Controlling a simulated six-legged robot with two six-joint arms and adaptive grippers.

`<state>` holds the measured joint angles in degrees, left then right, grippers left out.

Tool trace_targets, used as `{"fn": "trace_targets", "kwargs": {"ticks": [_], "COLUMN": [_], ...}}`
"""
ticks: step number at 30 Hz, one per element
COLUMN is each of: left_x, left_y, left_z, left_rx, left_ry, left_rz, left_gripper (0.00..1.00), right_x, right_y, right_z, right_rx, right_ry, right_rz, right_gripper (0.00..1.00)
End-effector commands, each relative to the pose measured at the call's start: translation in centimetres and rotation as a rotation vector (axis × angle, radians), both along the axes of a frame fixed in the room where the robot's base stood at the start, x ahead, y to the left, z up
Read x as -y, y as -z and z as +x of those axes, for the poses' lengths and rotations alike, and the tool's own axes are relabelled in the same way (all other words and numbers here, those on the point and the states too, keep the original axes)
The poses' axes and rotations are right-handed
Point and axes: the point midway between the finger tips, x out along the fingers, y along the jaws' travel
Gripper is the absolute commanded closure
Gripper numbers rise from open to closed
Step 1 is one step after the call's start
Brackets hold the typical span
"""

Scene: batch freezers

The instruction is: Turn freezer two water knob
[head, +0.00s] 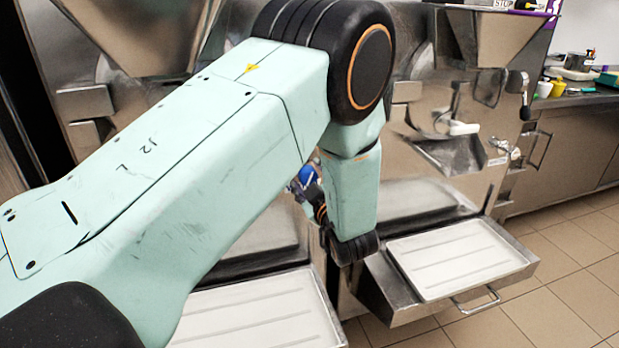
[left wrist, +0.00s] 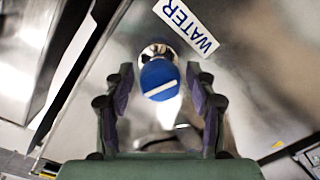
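The water knob (left wrist: 159,78) is a round blue cap with a white line across it, on a metal stem. The line runs slightly tilted, right end higher. A white "WATER" label (left wrist: 187,25) sits beside it on the steel panel. My left gripper (left wrist: 161,76) is open, with one finger on each side of the knob and a visible gap on both sides. It shows no contact. In the head view the blue knob (head: 308,174) shows partly at the left edge of my forearm, and my left gripper (head: 304,192) is mostly hidden behind the arm. My right gripper is in neither view.
Steel freezers stand ahead. A white tray (head: 455,262) rests on a pulled-out shelf at the right, and another white tray (head: 262,318) lies below my left arm. A handled lever (head: 524,108) juts out on the right freezer. Tiled floor at the lower right is clear.

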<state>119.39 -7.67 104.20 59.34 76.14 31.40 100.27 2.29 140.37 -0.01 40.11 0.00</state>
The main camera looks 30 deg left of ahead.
Motion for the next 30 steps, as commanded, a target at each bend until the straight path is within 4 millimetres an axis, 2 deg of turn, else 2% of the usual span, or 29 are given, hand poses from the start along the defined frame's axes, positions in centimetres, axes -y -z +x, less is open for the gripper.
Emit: {"fn": "trace_targets", "kwargs": {"ticks": [11, 14, 24, 30], "left_x": [0.0, 0.0, 0.1, 0.0], "left_y": [-0.4, -1.6, -7.8, -9.7], "left_z": [0.0, 0.1, 0.0, 0.0], "left_rx": [0.001, 0.003, 0.004, 0.002], "left_ry": [0.0, 0.001, 0.002, 0.001], "left_rz": [0.001, 0.0, 0.002, 0.001], "left_gripper": [0.39, 0.39, 0.39, 0.39], "right_x": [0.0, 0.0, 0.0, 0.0], "right_y": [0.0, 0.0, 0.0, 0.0], "right_z": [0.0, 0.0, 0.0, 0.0], "right_rx": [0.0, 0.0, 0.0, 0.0], "right_ry": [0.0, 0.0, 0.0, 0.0], "right_rz": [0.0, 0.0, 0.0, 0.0], "right_gripper": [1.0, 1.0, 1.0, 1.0]}}
